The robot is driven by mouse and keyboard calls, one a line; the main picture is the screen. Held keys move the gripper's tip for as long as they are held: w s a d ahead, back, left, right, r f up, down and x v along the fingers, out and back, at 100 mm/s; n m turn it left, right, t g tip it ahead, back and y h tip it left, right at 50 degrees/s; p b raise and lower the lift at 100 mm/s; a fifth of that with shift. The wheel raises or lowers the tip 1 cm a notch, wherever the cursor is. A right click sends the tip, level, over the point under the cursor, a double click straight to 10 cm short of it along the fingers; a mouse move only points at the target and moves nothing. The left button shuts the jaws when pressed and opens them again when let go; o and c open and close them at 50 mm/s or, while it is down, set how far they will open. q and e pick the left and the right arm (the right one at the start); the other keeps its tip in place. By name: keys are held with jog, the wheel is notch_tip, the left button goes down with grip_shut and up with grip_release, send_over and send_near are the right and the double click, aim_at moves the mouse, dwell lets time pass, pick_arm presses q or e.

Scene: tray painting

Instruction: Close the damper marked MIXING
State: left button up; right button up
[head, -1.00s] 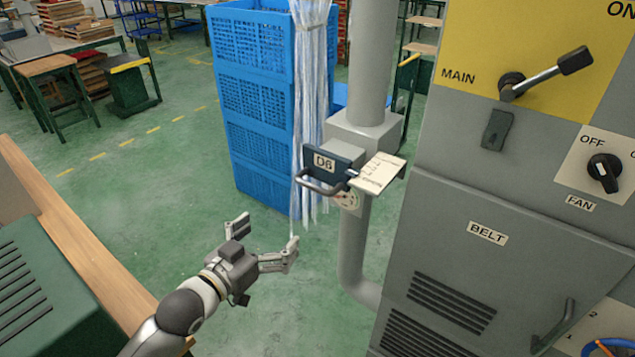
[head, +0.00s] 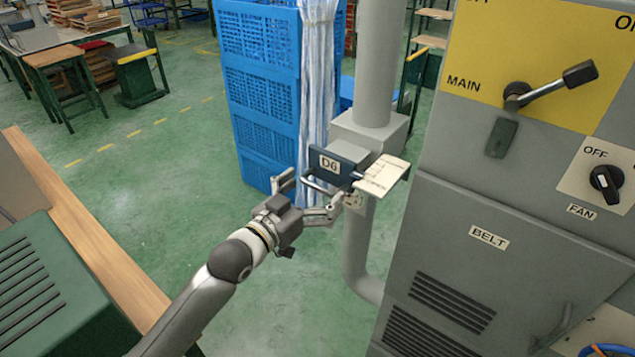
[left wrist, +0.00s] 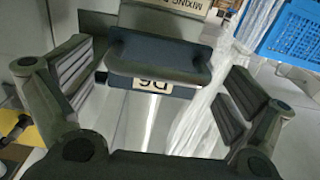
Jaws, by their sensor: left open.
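The damper is a dark blue plate marked D6 (head: 331,165) with a bar handle (head: 316,184), on a grey duct box. A pale scale plate (head: 384,173) beside it carries marks and what reads as OPEN. In the left wrist view the handle (left wrist: 158,58) and D6 tag (left wrist: 153,87) show upside down, with a partly cut-off MIXING label (left wrist: 170,6) behind. My left gripper (head: 313,199) is open at the handle, one finger on each side, with gaps between fingers and handle in the left wrist view. My right gripper is not in view.
A grey vertical pipe (head: 375,65) carries the damper box. A control cabinet (head: 430,225) with MAIN lever, FAN knob and BELT panel stands close on the right. Stacked blue crates (head: 262,90) and clear plastic strips (head: 317,70) stand behind. A wooden bench edge (head: 85,230) lies left.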

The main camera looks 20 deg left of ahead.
aim_at(339, 166)
pick_arm(q)
jog(key=shift+w+d, duration=0.2)
jog(key=shift+w, duration=0.35)
jog(key=c, duration=1.2)
jog(key=x, duration=0.8)
jog(key=shift+w+b, duration=0.1)
jog(key=shift+b, duration=0.25)
jog(key=shift+r, duration=0.25)
